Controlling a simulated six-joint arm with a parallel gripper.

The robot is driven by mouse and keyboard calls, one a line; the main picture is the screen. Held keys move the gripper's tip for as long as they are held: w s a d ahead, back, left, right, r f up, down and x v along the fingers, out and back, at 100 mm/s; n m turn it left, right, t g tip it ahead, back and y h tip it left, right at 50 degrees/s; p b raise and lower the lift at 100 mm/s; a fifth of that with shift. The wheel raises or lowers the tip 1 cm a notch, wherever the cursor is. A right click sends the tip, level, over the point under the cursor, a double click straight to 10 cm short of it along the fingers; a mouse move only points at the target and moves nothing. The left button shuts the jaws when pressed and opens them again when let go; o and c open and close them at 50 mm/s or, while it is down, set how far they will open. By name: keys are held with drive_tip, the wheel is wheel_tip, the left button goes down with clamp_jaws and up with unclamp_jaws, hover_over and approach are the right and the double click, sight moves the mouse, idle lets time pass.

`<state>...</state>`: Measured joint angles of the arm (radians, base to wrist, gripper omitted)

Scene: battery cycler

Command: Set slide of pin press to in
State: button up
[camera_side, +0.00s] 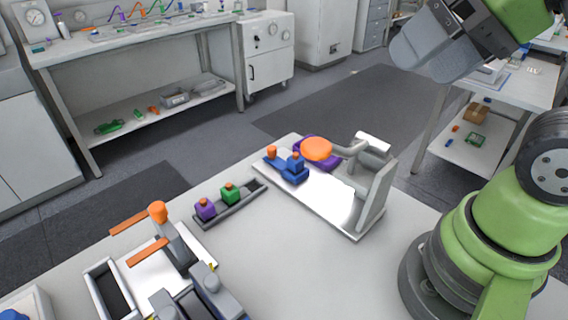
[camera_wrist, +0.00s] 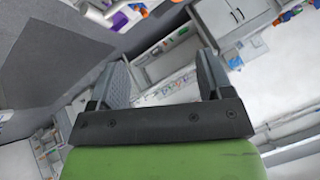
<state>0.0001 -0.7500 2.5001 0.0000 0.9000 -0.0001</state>
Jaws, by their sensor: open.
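What looks like the pin press stands on the light table in the side view, with a white base plate (camera_side: 325,199), a grey upright at its right and an orange round pad (camera_side: 316,149) over a purple part (camera_side: 309,164). A blue slide (camera_side: 289,170) with orange knobs sits at the plate's left end; I cannot tell its exact position along its travel. My gripper (camera_side: 422,48) is high at the upper right, well above and apart from the press. In the wrist view, my gripper (camera_wrist: 162,82) has its fingers wide apart with nothing between them; the press is not recognisable there.
A dark tray (camera_side: 232,207) with purple and green knobbed blocks lies left of the press. A fixture with orange handles (camera_side: 147,251) and grey blocks stands at the front left. Bare tabletop (camera_side: 330,262) lies in front of the press. Benches and cabinets stand behind, across the floor.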

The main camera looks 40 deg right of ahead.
idle(0.3)
drive_tip(key=shift+w, duration=0.15)
drive_tip(key=c, duration=0.4)
drive_tip(key=m+g+h, duration=0.4)
drive_tip(key=m+h, duration=0.1)
hover_over(272, 148)
drive_tip(key=s+a, duration=0.3)
wheel_tip(272, 148, down, 19)
drive_tip(key=shift+c, duration=0.2)
drive_tip(key=x, duration=1)
drive_tip(key=shift+w+d+f, duration=0.15)
drive_tip(key=shift+w+f, duration=0.05)
clamp_jaws()
